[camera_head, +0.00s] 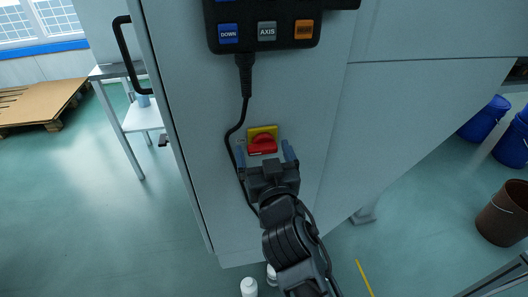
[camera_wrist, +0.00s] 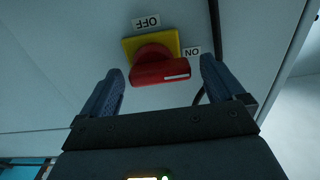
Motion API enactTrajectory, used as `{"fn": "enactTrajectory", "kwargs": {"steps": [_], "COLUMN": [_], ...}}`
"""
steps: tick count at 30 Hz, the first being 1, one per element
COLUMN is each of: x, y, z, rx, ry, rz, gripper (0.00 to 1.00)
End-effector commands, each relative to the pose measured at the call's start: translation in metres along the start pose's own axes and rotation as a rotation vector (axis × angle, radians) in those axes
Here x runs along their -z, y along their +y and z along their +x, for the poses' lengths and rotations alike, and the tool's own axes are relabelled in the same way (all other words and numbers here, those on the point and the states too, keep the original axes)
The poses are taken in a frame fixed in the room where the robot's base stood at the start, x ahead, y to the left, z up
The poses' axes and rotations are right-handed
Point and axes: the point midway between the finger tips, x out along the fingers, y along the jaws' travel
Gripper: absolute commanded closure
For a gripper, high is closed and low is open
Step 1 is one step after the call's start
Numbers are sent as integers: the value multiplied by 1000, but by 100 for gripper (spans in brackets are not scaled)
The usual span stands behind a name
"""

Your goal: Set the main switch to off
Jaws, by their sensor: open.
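The main switch is a red knob (camera_head: 263,144) on a yellow plate (camera_head: 257,130), set in the pale cabinet panel. In the wrist view, the red knob (camera_wrist: 160,68) lies across the picture, with a white mark at its right end near the ON label (camera_wrist: 192,53). The OFF label (camera_wrist: 146,22), upside down here, is above the yellow plate (camera_wrist: 172,40). My gripper (camera_head: 264,153) is open just in front of the switch. In the wrist view, the blue fingers of my gripper (camera_wrist: 162,70) stand either side of the knob, apart from it.
A control pendant (camera_head: 266,32) hangs above the switch. Its black cable (camera_head: 243,112) runs down just left of the switch and behind my gripper. A black door handle (camera_head: 128,52) is at the upper left. The panel right of the switch is bare.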

Motion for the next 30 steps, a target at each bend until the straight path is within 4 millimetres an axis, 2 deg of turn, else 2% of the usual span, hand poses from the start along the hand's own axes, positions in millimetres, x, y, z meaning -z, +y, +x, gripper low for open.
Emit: {"fn": "enactTrajectory", "kwargs": {"steps": [3,20,30], "x": [0,0,0], "y": [0,0,0], "z": [0,0,0], "rx": [0,0,0], "ry": [0,0,0], "rz": [0,0,-46], "gripper": [5,59,60]}}
